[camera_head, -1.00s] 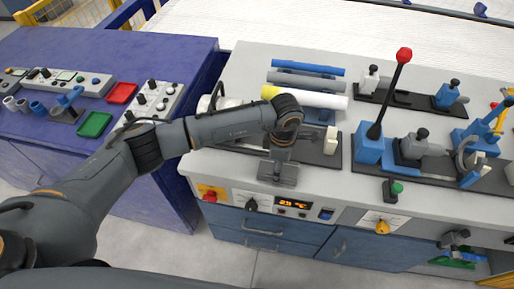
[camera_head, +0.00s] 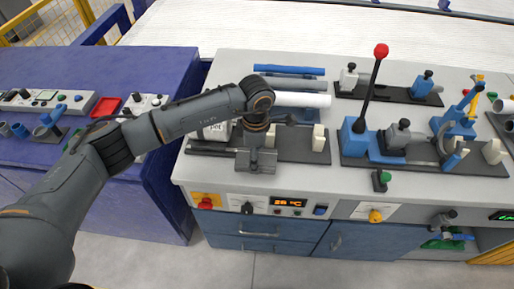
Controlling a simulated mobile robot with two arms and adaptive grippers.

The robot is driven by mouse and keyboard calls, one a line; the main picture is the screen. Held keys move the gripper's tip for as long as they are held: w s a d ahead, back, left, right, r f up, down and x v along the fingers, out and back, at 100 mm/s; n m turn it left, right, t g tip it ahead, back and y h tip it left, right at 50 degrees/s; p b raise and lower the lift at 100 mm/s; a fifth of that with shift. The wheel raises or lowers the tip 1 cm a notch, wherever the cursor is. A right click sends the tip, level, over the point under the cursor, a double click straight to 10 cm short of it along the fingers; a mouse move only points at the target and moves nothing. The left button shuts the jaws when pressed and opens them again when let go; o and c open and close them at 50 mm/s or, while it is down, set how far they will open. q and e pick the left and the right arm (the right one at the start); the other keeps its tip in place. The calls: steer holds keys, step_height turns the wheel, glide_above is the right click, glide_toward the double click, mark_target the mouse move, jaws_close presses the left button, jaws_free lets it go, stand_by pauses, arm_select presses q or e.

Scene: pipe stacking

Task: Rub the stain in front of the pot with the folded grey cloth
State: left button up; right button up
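My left gripper (camera_head: 257,161) points down over the front part of the grey bench (camera_head: 310,178), at the near edge of a dark plate. A white object with dark lettering (camera_head: 216,131), possibly the pot, stands just left of the gripper and is partly hidden behind my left arm. My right gripper is not in view.
Blue, grey and white pipes (camera_head: 300,99) lie behind the gripper. A tall red-knobbed lever (camera_head: 376,85) and blue clamps stand to the right. A purple bench (camera_head: 150,192) with a red tray (camera_head: 106,106) is at left.

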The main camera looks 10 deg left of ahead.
arm_select(q)
steer(key=shift+r+p, duration=0.4)
steer(key=shift+r, duration=1.1)
steer(key=shift+a, duration=0.1)
